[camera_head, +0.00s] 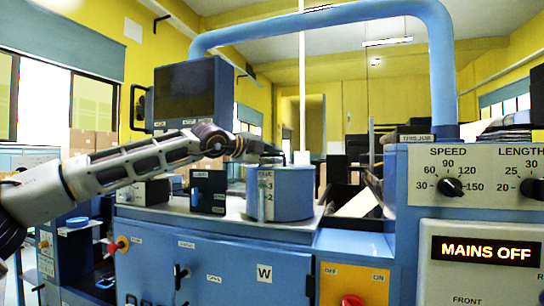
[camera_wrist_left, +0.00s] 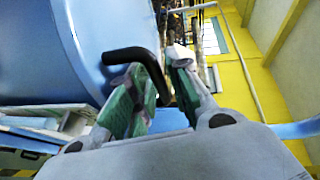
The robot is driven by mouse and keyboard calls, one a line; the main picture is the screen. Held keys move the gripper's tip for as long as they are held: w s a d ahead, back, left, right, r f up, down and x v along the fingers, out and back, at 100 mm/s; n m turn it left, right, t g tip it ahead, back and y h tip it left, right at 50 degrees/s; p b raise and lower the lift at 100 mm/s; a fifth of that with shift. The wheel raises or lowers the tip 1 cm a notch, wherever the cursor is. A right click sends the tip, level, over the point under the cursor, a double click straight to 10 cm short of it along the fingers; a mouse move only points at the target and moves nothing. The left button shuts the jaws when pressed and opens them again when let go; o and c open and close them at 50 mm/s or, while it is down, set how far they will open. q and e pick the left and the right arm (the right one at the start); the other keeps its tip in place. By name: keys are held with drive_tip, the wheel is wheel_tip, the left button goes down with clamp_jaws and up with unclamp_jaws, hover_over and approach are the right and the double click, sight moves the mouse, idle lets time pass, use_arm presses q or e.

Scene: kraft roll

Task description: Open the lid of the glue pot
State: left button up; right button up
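The glue pot (camera_head: 290,194) is a blue cylinder on the grey top of the machine, in the middle of the head view. It also fills the upper left of the left wrist view (camera_wrist_left: 45,45) as a large blue round body. A bent black handle (camera_wrist_left: 135,54) sticks out from it. My left gripper (camera_head: 268,152) is at the top of the pot. In the left wrist view my left gripper (camera_wrist_left: 158,75) has its green-padded fingers close together with the handle between them. The lid's seam is hard to make out. My right gripper is not in view.
A thick blue pipe arch (camera_head: 330,14) rises over the machine. A dark monitor (camera_head: 195,92) stands behind my left arm. A small dark box (camera_head: 208,190) sits left of the pot. A control panel with dials and a MAINS OFF sign (camera_head: 486,251) fills the right.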

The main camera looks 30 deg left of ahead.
use_arm(q)
clamp_jaws()
drive_tip(key=shift+r, duration=0.2)
idle(0.4)
drive_tip(key=shift+r, duration=0.1)
